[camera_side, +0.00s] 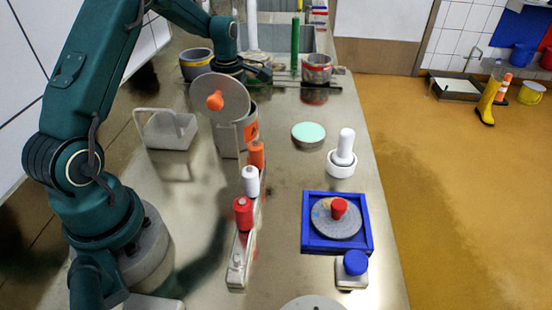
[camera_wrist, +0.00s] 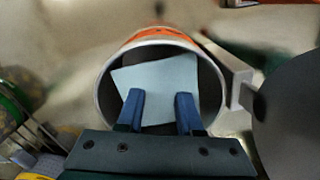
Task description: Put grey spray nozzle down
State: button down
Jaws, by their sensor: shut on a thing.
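My gripper (camera_wrist: 158,103) shows its two blue fingers in the wrist view, a gap apart and shut on a pale blue-grey flat-faced piece (camera_wrist: 160,78), which looks like the grey spray nozzle. Its full shape cannot be told. Behind it is the round mouth of a grey pot with an orange band (camera_wrist: 103,95); whether the piece is above or inside the mouth is unclear. In the side view my gripper (camera_side: 260,73) is at the back of the table, above and behind the orange-labelled pot (camera_side: 251,112). The held piece cannot be made out there.
A grey disc with an orange knob (camera_side: 232,90) stands beside the pot. A rack with bottles (camera_side: 236,255), a white caddy (camera_side: 165,130), a mint-topped tin (camera_side: 308,132) and a blue tray (camera_side: 308,240) share the steel table. Some bare steel lies between them.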

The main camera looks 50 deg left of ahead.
jog(key=shift+f, duration=0.15)
jog(key=c, duration=0.6)
grip_release()
jog(key=shift+f, duration=0.1)
jog(key=shift+o, duration=0.2)
notch_tip(320, 180, up, 11)
jog(key=shift+r, duration=0.7)
